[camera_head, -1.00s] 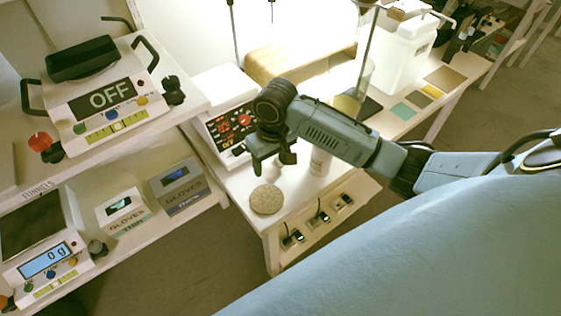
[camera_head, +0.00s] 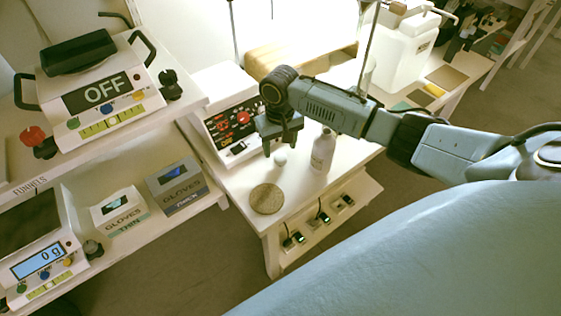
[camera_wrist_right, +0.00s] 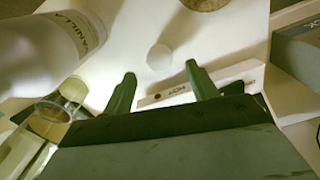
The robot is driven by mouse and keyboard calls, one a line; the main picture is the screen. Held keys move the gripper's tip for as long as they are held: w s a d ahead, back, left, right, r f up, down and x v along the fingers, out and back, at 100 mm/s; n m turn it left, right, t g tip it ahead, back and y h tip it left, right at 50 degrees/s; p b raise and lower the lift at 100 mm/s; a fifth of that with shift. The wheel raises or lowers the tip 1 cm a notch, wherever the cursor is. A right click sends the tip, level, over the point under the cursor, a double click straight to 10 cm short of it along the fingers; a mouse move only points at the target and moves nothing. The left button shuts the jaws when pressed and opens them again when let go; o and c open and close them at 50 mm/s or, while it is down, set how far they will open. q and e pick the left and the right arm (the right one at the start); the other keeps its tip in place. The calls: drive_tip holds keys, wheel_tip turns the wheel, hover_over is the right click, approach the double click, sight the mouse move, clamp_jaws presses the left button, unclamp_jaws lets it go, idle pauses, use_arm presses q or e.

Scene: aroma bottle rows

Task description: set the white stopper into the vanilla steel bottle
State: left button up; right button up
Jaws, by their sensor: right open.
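The white stopper (camera_head: 280,160) lies on the white table, just below my right gripper (camera_head: 282,144) in the head view. In the right wrist view the stopper (camera_wrist_right: 159,58) shows as a round white shape beyond the fingertips. My right gripper (camera_wrist_right: 160,85) is open, with nothing between its two fingers. The vanilla bottle (camera_head: 323,152) stands upright on the table to the right of the stopper. In the right wrist view the bottle (camera_wrist_right: 50,42) is large at the upper left, with VANILLA on its label; its mouth is out of view there. My left gripper is not in view.
A round cork mat (camera_head: 266,198) lies near the table's front edge. A panel with red buttons (camera_head: 232,122) stands behind to the left. Clear glassware (camera_wrist_right: 48,120) is close to my right gripper's left side. Glove boxes (camera_head: 175,185) sit on the left shelf.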

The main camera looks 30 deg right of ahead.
sight(281, 156)
drive_tip(key=f, duration=0.1)
drive_tip(key=f+b, duration=0.1)
drive_tip(key=f, duration=0.2)
drive_tip(key=shift+s+f, duration=0.25)
drive_tip(key=shift+f, duration=0.3)
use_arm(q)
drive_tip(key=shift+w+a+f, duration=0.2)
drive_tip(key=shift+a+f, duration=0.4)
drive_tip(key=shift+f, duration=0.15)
use_arm(e)
drive_tip(key=c, duration=1.1)
